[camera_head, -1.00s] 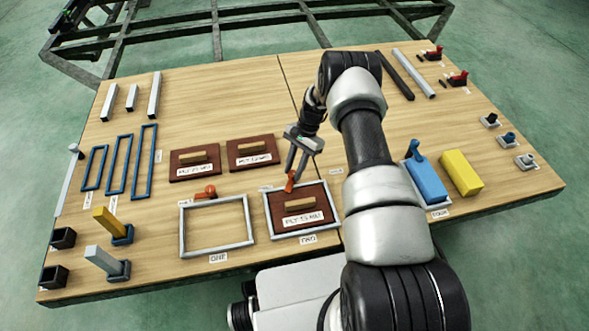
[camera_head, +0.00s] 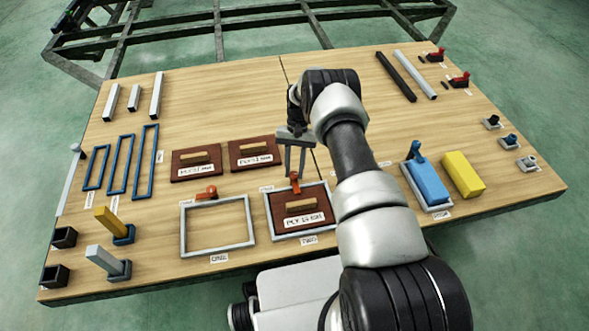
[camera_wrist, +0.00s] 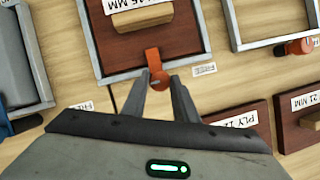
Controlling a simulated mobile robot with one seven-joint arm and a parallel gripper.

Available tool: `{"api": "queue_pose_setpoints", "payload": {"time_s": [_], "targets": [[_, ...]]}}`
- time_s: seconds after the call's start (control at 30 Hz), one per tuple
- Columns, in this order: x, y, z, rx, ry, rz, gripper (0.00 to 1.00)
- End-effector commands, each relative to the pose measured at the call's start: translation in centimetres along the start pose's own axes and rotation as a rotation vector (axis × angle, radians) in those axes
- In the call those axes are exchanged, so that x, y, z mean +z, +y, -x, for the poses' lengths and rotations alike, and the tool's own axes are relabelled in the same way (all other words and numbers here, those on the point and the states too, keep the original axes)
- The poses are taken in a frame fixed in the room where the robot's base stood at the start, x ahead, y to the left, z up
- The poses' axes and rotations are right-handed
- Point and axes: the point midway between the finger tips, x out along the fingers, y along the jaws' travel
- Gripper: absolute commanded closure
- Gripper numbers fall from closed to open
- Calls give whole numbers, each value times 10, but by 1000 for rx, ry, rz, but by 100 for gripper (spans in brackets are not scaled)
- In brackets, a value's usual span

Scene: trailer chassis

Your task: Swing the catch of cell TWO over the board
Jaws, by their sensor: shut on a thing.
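Cell TWO is a grey frame (camera_head: 329,213) with a dark red-brown board (camera_head: 284,206) inside it, bearing a wooden handle and a ply label. The orange catch (camera_head: 295,184) is at the middle of the frame's far side. In the wrist view the catch (camera_wrist: 152,58) points across the rim, its flat end overlapping the board's edge (camera_wrist: 124,58). My gripper (camera_head: 295,173) is shut on the catch's round knob, just outside the frame. Its fingers (camera_wrist: 160,88) also show in the wrist view, one on each side of the knob.
Cell ONE (camera_head: 183,232), an empty grey frame with its own orange catch (camera_head: 206,193), is to the left. Two brown boards (camera_head: 196,163) lie behind. A blue block (camera_head: 427,183) and a yellow block (camera_head: 462,174) stand right. The table behind my gripper is mostly clear.

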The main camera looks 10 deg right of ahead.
Motion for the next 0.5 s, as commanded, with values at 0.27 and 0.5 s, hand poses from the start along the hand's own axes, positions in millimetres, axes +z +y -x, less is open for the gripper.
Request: {"api": "queue_pose_setpoints", "payload": {"time_s": [0.27,0.5], "targets": [[0,1,0,4,1,6,96],[0,1,0,3,1,5,56]]}}
